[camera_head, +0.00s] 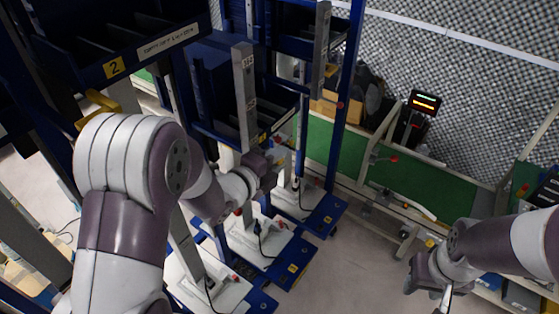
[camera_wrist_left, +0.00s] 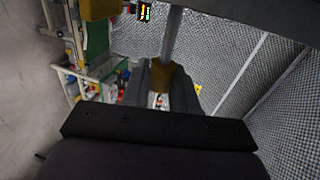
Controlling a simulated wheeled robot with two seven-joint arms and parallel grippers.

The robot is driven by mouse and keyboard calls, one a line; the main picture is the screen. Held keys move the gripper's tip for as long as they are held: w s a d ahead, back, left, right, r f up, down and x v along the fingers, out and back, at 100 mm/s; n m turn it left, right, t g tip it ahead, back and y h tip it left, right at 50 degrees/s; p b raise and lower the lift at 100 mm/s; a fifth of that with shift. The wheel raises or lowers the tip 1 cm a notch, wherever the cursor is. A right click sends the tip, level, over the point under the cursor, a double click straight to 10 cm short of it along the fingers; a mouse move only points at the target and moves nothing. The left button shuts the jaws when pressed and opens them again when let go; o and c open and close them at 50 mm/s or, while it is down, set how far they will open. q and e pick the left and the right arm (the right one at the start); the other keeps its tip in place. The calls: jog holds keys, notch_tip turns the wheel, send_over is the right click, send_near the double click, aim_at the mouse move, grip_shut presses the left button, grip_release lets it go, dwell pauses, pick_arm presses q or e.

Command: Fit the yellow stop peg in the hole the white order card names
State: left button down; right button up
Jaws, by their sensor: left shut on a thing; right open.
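My left gripper (camera_head: 262,172) is in among blue rack uprights, beside a grey labelled post (camera_head: 245,98). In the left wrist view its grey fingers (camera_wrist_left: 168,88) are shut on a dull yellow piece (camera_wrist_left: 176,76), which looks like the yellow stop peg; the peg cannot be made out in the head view. A grey post (camera_wrist_left: 173,32) rises just beyond the fingers. My right gripper (camera_head: 432,288) is open at the lower right, above the floor. I cannot make out the white order card or the named hole.
A dark bin with a yellow "2" tag (camera_head: 114,67) and a white lettered strip (camera_head: 168,40) is at upper left. White and blue rack feet (camera_head: 262,240) with cables stand below. A green conveyor (camera_head: 415,190) and a lit display (camera_head: 425,102) lie to the right.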

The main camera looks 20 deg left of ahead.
pick_arm(q)
jog(key=shift+w+a, duration=0.3)
jog(key=shift+a, duration=0.45)
jog(key=c, duration=0.8)
grip_release()
jog(key=b+v, duration=0.2)
jog(key=v, duration=1)
jog(key=shift+s, duration=0.35)
jog(key=shift+a, duration=0.15)
